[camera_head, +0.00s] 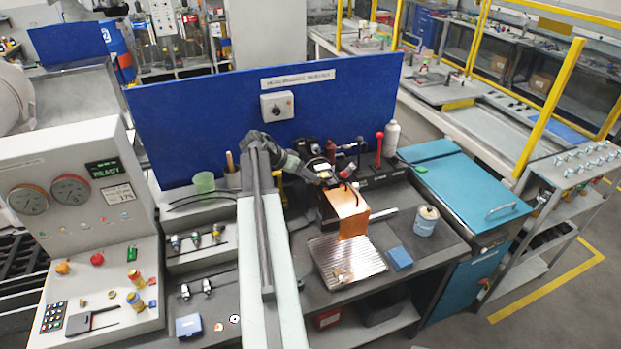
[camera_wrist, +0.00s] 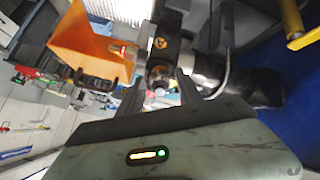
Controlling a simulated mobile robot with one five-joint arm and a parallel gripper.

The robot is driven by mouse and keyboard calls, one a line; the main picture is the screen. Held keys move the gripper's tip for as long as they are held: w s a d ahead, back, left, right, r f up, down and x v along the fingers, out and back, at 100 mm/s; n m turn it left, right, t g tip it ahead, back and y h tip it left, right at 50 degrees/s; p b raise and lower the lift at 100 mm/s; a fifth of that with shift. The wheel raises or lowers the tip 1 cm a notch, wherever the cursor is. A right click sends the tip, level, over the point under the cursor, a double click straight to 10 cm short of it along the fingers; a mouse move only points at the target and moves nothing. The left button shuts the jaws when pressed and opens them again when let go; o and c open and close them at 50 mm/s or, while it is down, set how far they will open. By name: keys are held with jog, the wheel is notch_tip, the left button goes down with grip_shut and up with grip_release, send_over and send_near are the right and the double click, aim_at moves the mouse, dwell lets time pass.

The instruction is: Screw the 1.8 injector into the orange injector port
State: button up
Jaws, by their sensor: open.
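My gripper (camera_wrist: 160,92) is open, its two dark fingers pointing at a dark cylindrical fitting (camera_wrist: 158,74) in the wrist view. Whether the fingers touch it I cannot tell. A black part with a small orange mark (camera_wrist: 160,43) sits just beyond. In the head view my gripper (camera_head: 342,181) is by the upper edge of an orange box-shaped part (camera_head: 345,208), which also shows at the upper left of the wrist view (camera_wrist: 80,40). Several small injector-like pieces (camera_head: 196,239) stand on the left rack; their labels are too small to read. I cannot single out the orange port.
A ribbed metal tray (camera_head: 345,265) lies in front of the orange part. A blue block (camera_head: 400,258) and a white-and-blue can (camera_head: 426,221) stand to its right. A blue panel (camera_head: 200,130) rises behind the bench. A gauge console (camera_head: 85,200) stands at left.

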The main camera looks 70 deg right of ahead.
jog(key=n, duration=0.6)
jog(key=shift+n, duration=0.4)
jog(key=n, duration=0.5)
grip_shut()
